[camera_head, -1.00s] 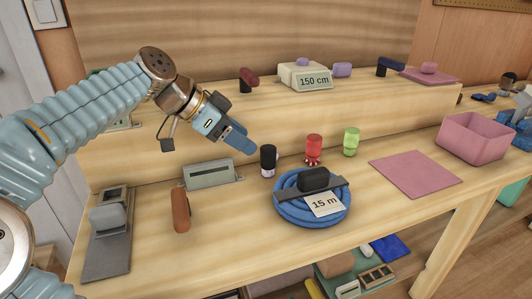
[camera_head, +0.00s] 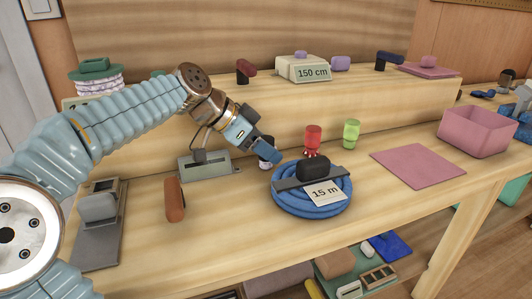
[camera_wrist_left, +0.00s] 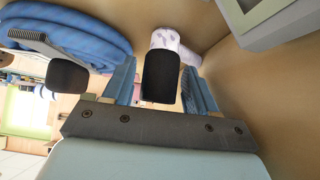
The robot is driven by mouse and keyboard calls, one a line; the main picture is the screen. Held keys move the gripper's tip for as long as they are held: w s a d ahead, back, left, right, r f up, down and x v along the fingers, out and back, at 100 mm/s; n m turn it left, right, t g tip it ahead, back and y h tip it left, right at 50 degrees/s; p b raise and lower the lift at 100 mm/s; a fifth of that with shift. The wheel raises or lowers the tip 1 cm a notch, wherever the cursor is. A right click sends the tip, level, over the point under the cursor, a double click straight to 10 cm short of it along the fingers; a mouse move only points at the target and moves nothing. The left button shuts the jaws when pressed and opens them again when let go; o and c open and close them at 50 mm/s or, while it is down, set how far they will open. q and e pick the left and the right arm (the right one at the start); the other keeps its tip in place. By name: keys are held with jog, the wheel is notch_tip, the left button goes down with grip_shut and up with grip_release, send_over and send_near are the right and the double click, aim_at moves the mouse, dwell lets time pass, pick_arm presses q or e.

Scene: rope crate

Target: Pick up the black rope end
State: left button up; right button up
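The black rope end (camera_head: 264,146) stands upright on the bench, a black cap over a white lower part, left of the blue rope coil (camera_head: 335,205). My left gripper (camera_head: 270,154) reaches down over it and hides much of it in the head view. In the left wrist view the black cap (camera_wrist_left: 160,77) is between the two blue fingers (camera_wrist_left: 160,88), with the white part (camera_wrist_left: 172,41) beyond it. Gaps show on both sides of the cap, so the gripper is open around it. My right gripper is not in view.
The coil carries a black knob (camera_head: 314,166) and a "15 m" tag (camera_head: 325,192), close to the left gripper's right. Red (camera_head: 313,139) and green (camera_head: 351,133) bobbins stand behind. A pink mat (camera_head: 418,165) lies right.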

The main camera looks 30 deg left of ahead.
aim_at(265, 138)
pick_arm(q)
jog(key=c, duration=1)
jog(key=shift+o, duration=0.2)
jog(key=shift+r, duration=0.15)
jog(key=shift+r+p, duration=0.75)
jog(key=shift+r, duration=0.1)
jog(key=shift+r, duration=0.1)
jog(key=shift+r+p, duration=1.75)
jog(key=shift+r, duration=0.65)
